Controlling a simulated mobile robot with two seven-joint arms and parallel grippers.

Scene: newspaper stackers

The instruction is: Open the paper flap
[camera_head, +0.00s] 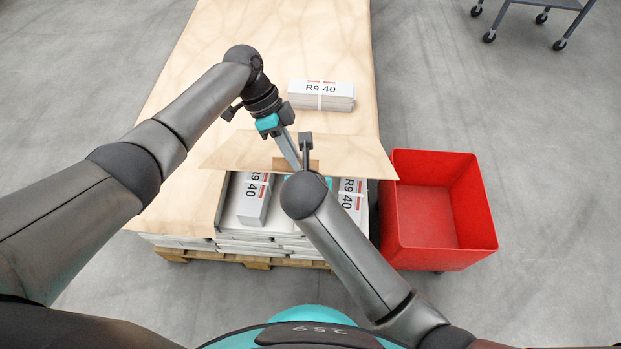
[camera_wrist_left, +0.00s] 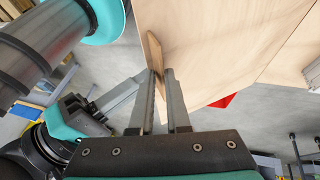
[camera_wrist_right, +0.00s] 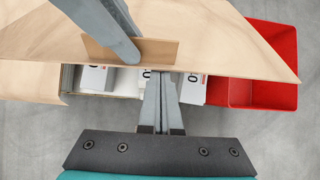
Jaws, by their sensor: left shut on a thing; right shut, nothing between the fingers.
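The tan paper flap (camera_head: 350,157) stands raised at the near end of the paper-covered stack. It also shows in the left wrist view (camera_wrist_left: 200,40) and the right wrist view (camera_wrist_right: 225,45). A darker brown tab (camera_wrist_right: 160,50) is on it. My left gripper (camera_head: 296,164) is shut on this tab; its fingers (camera_wrist_left: 161,73) pinch the tab in the left wrist view. My right gripper (camera_wrist_right: 160,76) is shut and empty, its tips close to the flap's lower edge; I cannot tell if they touch. My right arm hides part of the opening in the head view.
Bundled newspapers (camera_head: 254,199) lie under the flap, above a wooden pallet (camera_head: 257,262). Another bundle (camera_head: 321,95) lies on top of the paper cover. A red bin (camera_head: 440,212) stands close at the right. A cart (camera_head: 562,5) is at the far right; the floor between is clear.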

